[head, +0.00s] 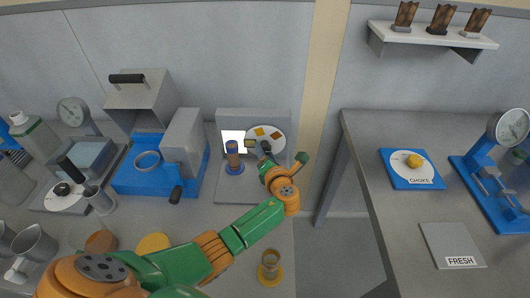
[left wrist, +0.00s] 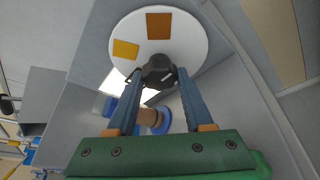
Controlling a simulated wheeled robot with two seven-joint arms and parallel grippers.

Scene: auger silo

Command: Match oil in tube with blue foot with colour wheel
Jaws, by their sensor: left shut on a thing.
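The tube with the blue foot (head: 233,154) stands upright in front of a bright white panel on a grey stand, and its oil looks brown-amber. It is partly hidden behind my fingers in the left wrist view (left wrist: 148,116). The colour wheel (head: 268,132) is a white disc with coloured patches, just right of the tube. An orange-brown patch and a yellow patch show on the wheel (left wrist: 185,45) in the left wrist view. My left gripper (head: 266,152) is shut on the dark knob (left wrist: 158,70) at the wheel's lower middle. My right gripper is not in view.
A tube with a yellow foot (head: 269,268) stands at the front of the bench. A blue machine (head: 145,175) is left of the stand. On the right bench are a blue CHOKE plate (head: 398,176) and a grey FRESH plate (head: 447,243). A gap separates the benches.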

